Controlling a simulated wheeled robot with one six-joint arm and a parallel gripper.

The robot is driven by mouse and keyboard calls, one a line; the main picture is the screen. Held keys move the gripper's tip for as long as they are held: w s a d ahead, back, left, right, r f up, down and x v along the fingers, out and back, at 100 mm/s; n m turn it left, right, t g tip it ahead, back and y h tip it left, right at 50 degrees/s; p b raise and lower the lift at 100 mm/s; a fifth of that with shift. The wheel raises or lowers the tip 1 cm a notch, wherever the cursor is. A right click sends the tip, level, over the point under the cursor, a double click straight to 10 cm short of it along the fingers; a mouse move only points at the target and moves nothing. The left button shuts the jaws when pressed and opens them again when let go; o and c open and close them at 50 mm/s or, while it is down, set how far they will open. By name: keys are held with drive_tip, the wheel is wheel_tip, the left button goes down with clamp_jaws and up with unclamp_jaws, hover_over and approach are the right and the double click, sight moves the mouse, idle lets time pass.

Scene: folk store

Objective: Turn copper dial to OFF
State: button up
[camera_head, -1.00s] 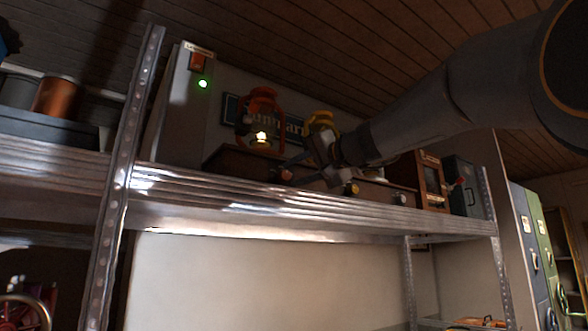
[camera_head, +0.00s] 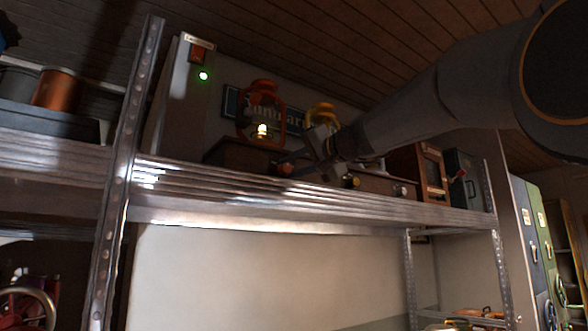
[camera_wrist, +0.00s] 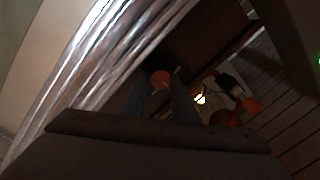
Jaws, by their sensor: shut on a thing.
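The copper dial (camera_head: 284,169) is a small round orange-brown knob on the front of a long dark wooden box (camera_head: 228,153) on the upper metal shelf. It sits below the lit orange lantern. In the wrist view the dial (camera_wrist: 160,78) shows between my fingertips. My gripper (camera_head: 292,165) reaches in from the right and is shut on the copper dial. In the wrist view my two fingers (camera_wrist: 163,92) lie on either side of it. The dial's marks and setting are too dark and small to read.
A brass knob (camera_head: 352,182) and a silvery knob (camera_head: 399,191) sit farther right on the box. The orange lantern (camera_head: 262,112) glows above; a yellow lantern (camera_head: 322,114) stands behind my gripper. The metal shelf edge (camera_head: 250,190) runs below. A steel post (camera_head: 130,150) stands left.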

drive_tip(key=n+b, duration=0.1)
drive_tip(key=b, duration=0.1)
drive_tip(key=shift+w+f+n+b, duration=0.1)
drive_tip(key=shift+f+n+b, duration=0.1)
drive_tip(key=shift+n+b, duration=0.15)
drive_tip(key=n+b, duration=0.3)
drive_tip(key=shift+h+b, duration=0.3)
drive_tip(key=shift+b, duration=0.1)
drive_tip(key=n+b, duration=0.2)
drive_tip(key=n, duration=0.1)
drive_tip(key=n+b, duration=0.1)
drive_tip(key=n, duration=0.2)
drive_tip(key=shift+r+h+b, duration=0.2)
drive_tip(key=shift+h+b, duration=0.1)
drive_tip(key=shift+b, duration=0.1)
drive_tip(key=shift+n, duration=0.25)
drive_tip(key=o, duration=0.8)
drive_tip(key=shift+b+v, duration=1.25)
drive_tip(key=shift+v, duration=2.7)
